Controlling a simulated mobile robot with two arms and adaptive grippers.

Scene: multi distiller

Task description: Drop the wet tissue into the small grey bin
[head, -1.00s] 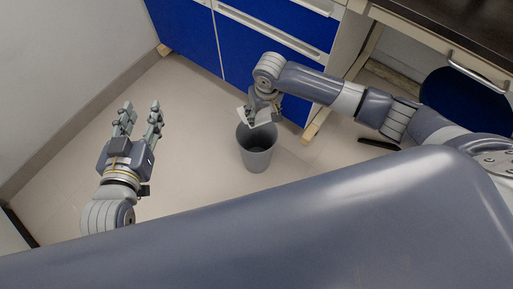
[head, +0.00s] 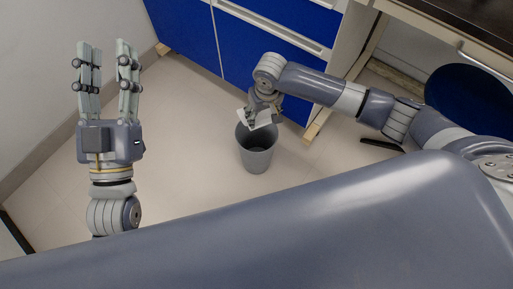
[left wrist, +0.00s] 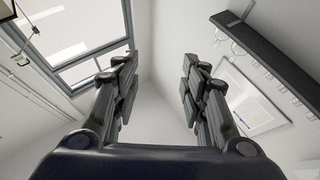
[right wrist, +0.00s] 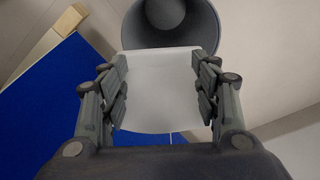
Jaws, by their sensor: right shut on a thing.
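The wet tissue is a white sheet (head: 258,118), which also shows in the right wrist view (right wrist: 160,88) between the fingers. My right gripper (head: 256,116) is shut on it and holds it above the bin, near the far side of the opening. The small grey bin (head: 257,160) stands upright on the floor, and its rim shows behind the tissue in the right wrist view (right wrist: 207,20). My left gripper (head: 108,46) is raised at the left with its fingers apart and nothing between them. In the left wrist view (left wrist: 157,75) its fingers frame a white wall.
A blue cabinet (head: 270,60) stands just behind the bin. A dark-topped table (head: 460,25) and a dark blue round seat (head: 465,95) are at the right. The floor (head: 190,150) left of the bin is clear.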

